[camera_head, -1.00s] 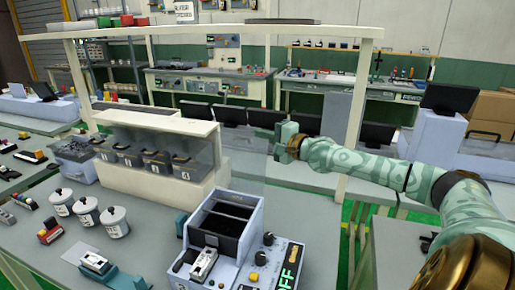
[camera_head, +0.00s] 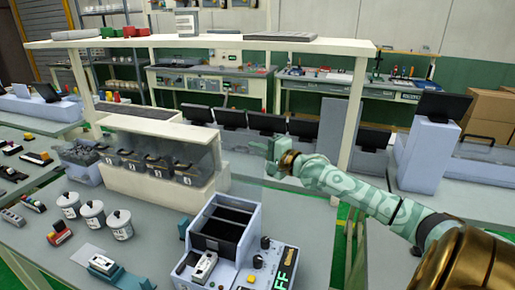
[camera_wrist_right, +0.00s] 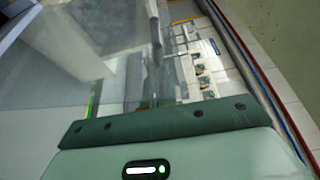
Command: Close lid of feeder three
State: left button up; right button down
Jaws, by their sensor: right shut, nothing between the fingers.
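A pale feeder unit (camera_head: 150,187) stands on the bench left of centre in the head view. Several dark numbered feeder bins sit in a row in it, behind clear panels. Feeder three (camera_head: 157,167) looks to be the third from the left. Its clear lid is too faint to tell open from shut. My right gripper (camera_head: 264,158) is shut and empty, in the air to the right of the feeder unit, apart from it. My left gripper is not in view.
A machine with a dark open bay (camera_head: 222,228) and knobs stands in front of the feeder unit. Several white lidded pots (camera_head: 93,214) stand at its left. A white shelf (camera_head: 200,43) runs above and behind. Several dark screens (camera_head: 230,118) line the back.

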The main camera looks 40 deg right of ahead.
aim_at(251, 165)
jog(key=a+n+p, duration=0.1)
jog(key=p, duration=0.1)
jog(key=s+a+r+n+p, duration=0.1)
jog(key=a, duration=0.1)
jog(key=s+a+r+n+t+p, duration=0.1)
jog(key=p, duration=0.1)
jog(key=shift+s+a+r+n+y+p, duration=0.2)
jog(key=shift+a+n+y+p, duration=0.1)
jog(key=shift+n+p, duration=0.1)
jog(key=s+a+f+n+y, duration=0.3)
jog(key=a+n, duration=0.3)
jog(key=n, duration=0.2)
jog(key=s+a+f+n+t+y+b, duration=0.1)
jog(key=s+a+f+n+y, duration=0.2)
jog(key=a+n, duration=0.4)
jog(key=shift+s+a+f+n+y+b, duration=0.3)
jog(key=shift+s+f+n, duration=0.2)
jog(key=shift+f, duration=0.45)
